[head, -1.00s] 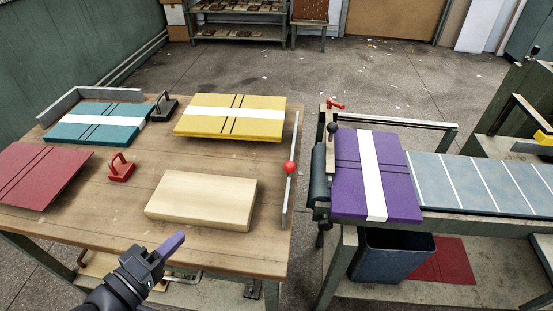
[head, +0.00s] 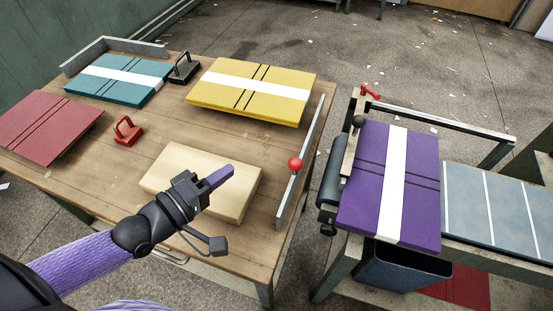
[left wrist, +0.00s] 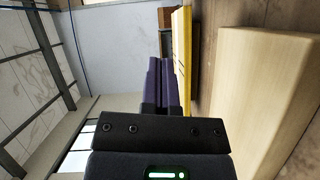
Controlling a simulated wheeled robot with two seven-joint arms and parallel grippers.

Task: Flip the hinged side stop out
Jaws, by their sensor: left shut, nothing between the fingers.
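The side stop (head: 311,128) is a grey metal bar along the right edge of the wooden table, with a red ball knob (head: 295,163) on it. It appears to stand on edge. My left gripper (head: 231,170) is shut and empty. In the head view it overlaps the pale wooden block (head: 165,170), left of the red knob and apart from it. Its purple fingers also show closed together in the left wrist view (left wrist: 160,85). The stop is not clearly seen there. My right gripper is not in view.
Yellow (head: 215,97), teal (head: 110,90) and dark red (head: 45,125) board stacks lie on the table (head: 160,140). A red-handled block (head: 127,132) and a black one (head: 185,68) stand between them. A purple stack (head: 365,205) sits on the feeder, across a gap from the table.

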